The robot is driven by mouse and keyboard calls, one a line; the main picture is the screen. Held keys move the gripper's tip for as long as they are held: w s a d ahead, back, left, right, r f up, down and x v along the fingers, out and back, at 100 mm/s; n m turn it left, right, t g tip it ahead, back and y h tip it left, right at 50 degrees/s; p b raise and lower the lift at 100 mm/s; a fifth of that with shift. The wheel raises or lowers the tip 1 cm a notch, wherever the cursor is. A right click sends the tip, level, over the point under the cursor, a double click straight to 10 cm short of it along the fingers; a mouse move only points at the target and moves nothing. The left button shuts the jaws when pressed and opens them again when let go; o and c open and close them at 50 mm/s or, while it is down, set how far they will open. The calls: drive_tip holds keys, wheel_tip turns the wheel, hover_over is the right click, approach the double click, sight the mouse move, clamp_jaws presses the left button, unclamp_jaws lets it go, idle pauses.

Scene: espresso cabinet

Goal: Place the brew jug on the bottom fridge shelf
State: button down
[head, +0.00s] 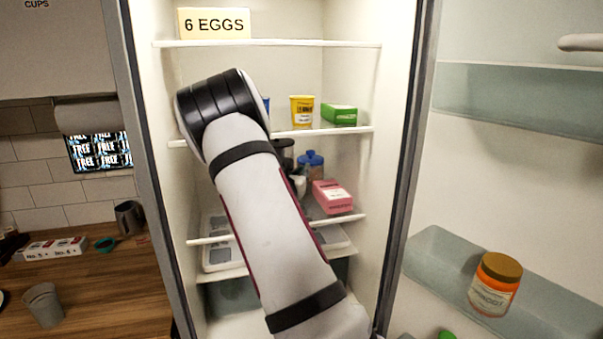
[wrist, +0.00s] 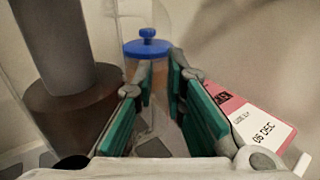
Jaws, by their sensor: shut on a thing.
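A clear vessel with a blue knobbed lid and amber-brown contents, which I take to be the brew jug (wrist: 148,48), is right beyond my fingertips in the wrist view. In the head view the jug (head: 311,161) shows beside my arm, near the level of the third fridge shelf (head: 347,219). My gripper (wrist: 160,68) has green-padded fingers closed to a narrow gap at the jug; the exact contact is hidden. In the head view my arm covers most of the gripper. Below, the bottom part of the fridge (head: 235,325) is partly hidden by my arm.
A pink box (head: 332,197) stands close to the right of my gripper. A dark brown vessel (wrist: 70,105) is close on the left. White-lidded containers (head: 216,257) fill a lower shelf. The open door's rack holds an orange jar (head: 495,284).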

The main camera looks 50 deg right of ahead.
drive_tip(key=c, duration=1.6)
unclamp_jaws()
drive_tip(key=shift+f, duration=0.1)
drive_tip(key=shift+c, duration=0.2)
drive_tip(key=v, duration=1.2)
drive_tip(key=s+a+r+m+g+y, duration=0.2)
drive_tip(key=s+a+r+m+g, duration=0.15)
drive_tip(key=s+m, duration=0.45)
drive_tip(key=s+a+r+m+g+y, duration=0.25)
drive_tip(key=s+a+m+g, duration=0.2)
drive_tip(key=s+m, duration=0.35)
drive_tip(key=s+a+r+m+t+y, duration=0.1)
drive_tip(key=s+a+m+t+y, duration=0.2)
drive_tip(key=a, duration=1)
drive_tip(key=s+a+r+m+t+y, duration=0.1)
drive_tip(key=s+a+m+t+y, duration=0.2)
drive_tip(key=a, duration=1.1)
drive_tip(key=s+y, duration=0.3)
drive_tip(key=y, duration=0.3)
drive_tip(key=shift+a+m, duration=0.3)
drive_tip(key=shift+m, duration=0.1)
drive_tip(key=shift+s, duration=0.15)
